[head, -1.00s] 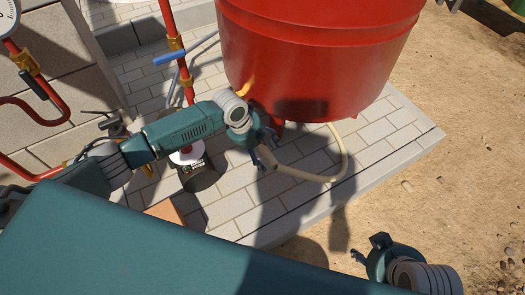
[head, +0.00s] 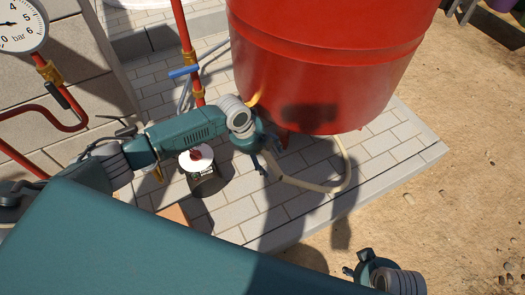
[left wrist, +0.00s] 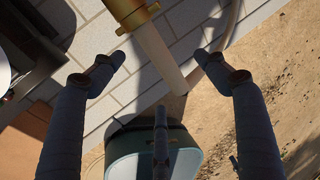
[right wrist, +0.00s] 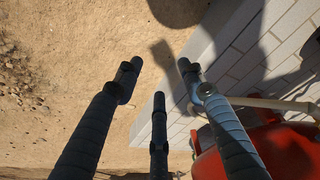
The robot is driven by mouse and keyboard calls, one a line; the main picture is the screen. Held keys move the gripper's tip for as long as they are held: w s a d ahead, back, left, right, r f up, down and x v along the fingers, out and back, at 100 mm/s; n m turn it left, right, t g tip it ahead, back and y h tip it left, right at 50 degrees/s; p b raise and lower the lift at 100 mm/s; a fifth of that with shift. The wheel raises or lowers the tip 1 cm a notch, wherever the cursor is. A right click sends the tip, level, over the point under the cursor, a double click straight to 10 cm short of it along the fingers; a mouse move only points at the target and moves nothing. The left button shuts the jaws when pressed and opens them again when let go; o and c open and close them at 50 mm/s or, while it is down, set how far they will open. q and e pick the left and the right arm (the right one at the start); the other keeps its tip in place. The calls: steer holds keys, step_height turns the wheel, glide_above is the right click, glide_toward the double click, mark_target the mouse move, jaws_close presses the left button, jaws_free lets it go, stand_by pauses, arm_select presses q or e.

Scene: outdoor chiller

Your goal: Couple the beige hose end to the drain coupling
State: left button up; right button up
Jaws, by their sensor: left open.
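The beige hose (head: 348,165) loops out from under the red tank (head: 320,60) and runs back along the paving to my left gripper (head: 262,165). In the left wrist view, a straight beige length (left wrist: 160,57) with a brass fitting (left wrist: 130,12) at the top edge lies between the spread fingers of my left gripper (left wrist: 160,75). The fingers stand apart from it on both sides. I cannot make out the drain coupling for certain. My right gripper (head: 362,268) is at the lower right over the sand; in the right wrist view it (right wrist: 158,75) is open and empty.
A pressure gauge (head: 20,25) and red pipes (head: 185,45) with a blue lever (head: 184,71) stand at the left. A dark pot with a white top (head: 203,175) stands on the paved slab (head: 410,150). Open sand (head: 440,200) lies to the right.

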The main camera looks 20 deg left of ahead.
arm_select(q)
steer(key=shift+p+v, duration=1.3)
steer(key=shift+v, duration=0.05)
arm_select(e)
step_height(320, 180, down, 10)
steer(key=s, duration=0.2)
steer(key=shift+r+g, duration=0.15)
steer(key=shift+g, duration=0.15)
arm_select(q)
steer(key=v, duration=1.2)
